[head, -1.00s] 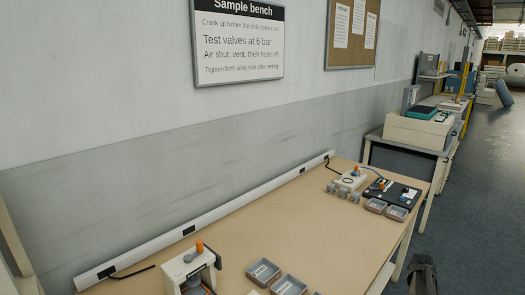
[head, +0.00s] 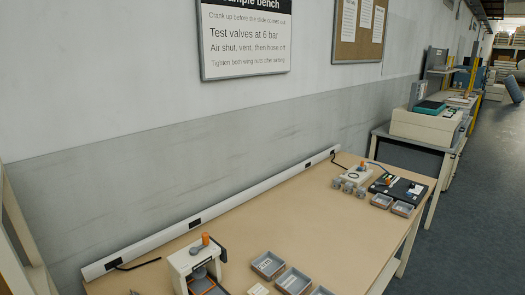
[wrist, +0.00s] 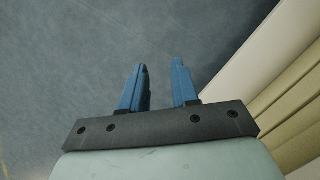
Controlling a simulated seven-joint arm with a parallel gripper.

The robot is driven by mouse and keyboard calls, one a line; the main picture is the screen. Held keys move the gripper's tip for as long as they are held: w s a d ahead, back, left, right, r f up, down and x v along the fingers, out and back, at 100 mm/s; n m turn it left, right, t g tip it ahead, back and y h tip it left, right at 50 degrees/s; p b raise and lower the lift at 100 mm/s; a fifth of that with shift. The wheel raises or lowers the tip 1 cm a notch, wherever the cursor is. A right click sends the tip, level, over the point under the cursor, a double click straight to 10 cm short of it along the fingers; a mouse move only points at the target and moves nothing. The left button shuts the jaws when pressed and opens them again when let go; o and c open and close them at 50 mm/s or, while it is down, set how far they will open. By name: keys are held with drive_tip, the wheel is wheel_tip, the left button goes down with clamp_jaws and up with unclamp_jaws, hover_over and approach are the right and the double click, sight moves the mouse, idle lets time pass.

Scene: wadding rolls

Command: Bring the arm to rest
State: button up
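My gripper (wrist: 158,72) shows in the wrist view with two blue fingers spread apart. Nothing is between them, and below them is bare blue-grey floor (wrist: 70,60). A cream-coloured edge with ribbed panels (wrist: 295,95) stands close on the right of the fingers, apart from them. My gripper does not show in the head view now.
The bench (head: 270,225) holds a white press-like fixture (head: 185,262) with an orange handle, several grey trays (head: 268,265), and a black board with small fittings (head: 400,188) at its far end. Open floor (head: 470,235) lies to the right.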

drive_tip(key=s+a+r+g, duration=0.2)
drive_tip(key=s+a+g, duration=0.1)
drive_tip(key=s+a, duration=1.6)
drive_tip(key=s, duration=0.4)
drive_tip(key=shift+r+n+g+y, duration=0.25)
drive_tip(key=shift+n+g+y, duration=0.05)
drive_tip(key=shift+g, duration=0.1)
drive_tip(key=shift+s+a, duration=0.1)
